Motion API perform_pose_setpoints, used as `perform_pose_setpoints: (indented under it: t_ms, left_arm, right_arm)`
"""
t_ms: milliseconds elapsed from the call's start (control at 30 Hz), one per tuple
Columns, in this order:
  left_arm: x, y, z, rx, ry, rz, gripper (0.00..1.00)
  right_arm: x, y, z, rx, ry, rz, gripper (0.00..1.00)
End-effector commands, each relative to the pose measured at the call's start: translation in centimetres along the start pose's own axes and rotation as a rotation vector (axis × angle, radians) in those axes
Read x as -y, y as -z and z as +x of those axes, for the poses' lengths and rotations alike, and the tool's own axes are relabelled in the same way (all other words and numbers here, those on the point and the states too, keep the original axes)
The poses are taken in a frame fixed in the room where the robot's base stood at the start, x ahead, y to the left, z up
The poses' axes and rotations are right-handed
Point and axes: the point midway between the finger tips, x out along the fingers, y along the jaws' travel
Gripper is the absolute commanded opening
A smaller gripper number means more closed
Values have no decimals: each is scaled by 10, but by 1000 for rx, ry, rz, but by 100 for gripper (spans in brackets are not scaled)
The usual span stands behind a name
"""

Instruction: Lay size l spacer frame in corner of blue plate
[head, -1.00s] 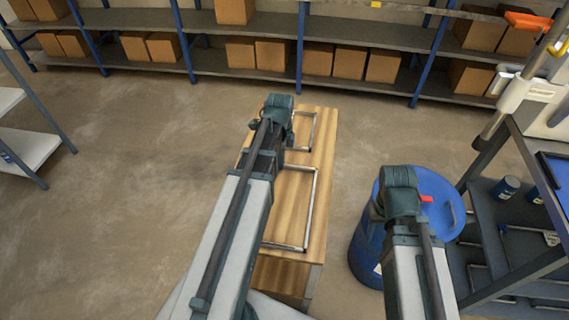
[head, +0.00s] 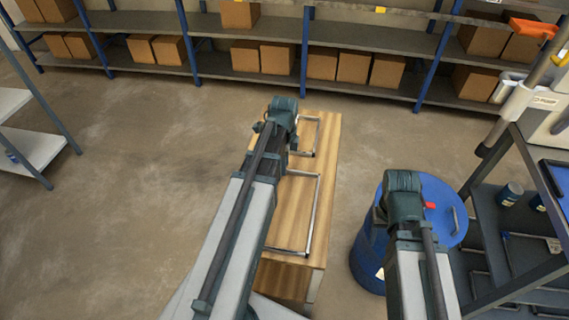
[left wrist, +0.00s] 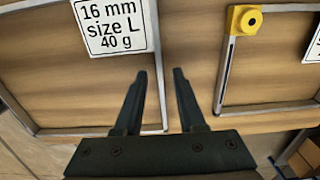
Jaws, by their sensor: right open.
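The size L spacer frame is a thin metal rectangle (head: 314,215) on the near part of the wooden table. In the left wrist view its side bar (left wrist: 157,60) lies between my open left fingers (left wrist: 157,75), with the white label "16 mm size L 40 g" (left wrist: 112,25) beside it. Whether the fingers are down around the bar is unclear. My left gripper (head: 281,125) is over the table; its fingertips are hidden in the head view. My right gripper (head: 403,195) is in front of the blue drum, open, its fingers hidden. A blue panel (head: 557,178) is cut off at the right edge; I cannot tell if it is the plate.
A smaller frame (head: 317,130) lies farther along the table (head: 328,160); a frame with a yellow corner piece (left wrist: 246,20) shows in the wrist view. The blue drum (head: 447,195) and a dark rack (head: 490,215) stand right. Open floor lies left.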

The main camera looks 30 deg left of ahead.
Motion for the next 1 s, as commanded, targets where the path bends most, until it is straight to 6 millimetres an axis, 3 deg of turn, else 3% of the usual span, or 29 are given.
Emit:
perform_pose_setpoints:
  t_ms: [33, 700, 1000]
  left_arm:
    - [0, 0, -11, 0, 0, 0, 39]
    - [-1, 9, -110, 0, 0, 0, 39]
    - [-1, 9, -128, 0, 0, 0, 39]
  right_arm:
    - [-1, -1, -11, 0, 0, 0, 50]
    - [-10, -6, -110, 0, 0, 1, 50]
    - [-12, -8, -127, 0, 0, 1, 50]
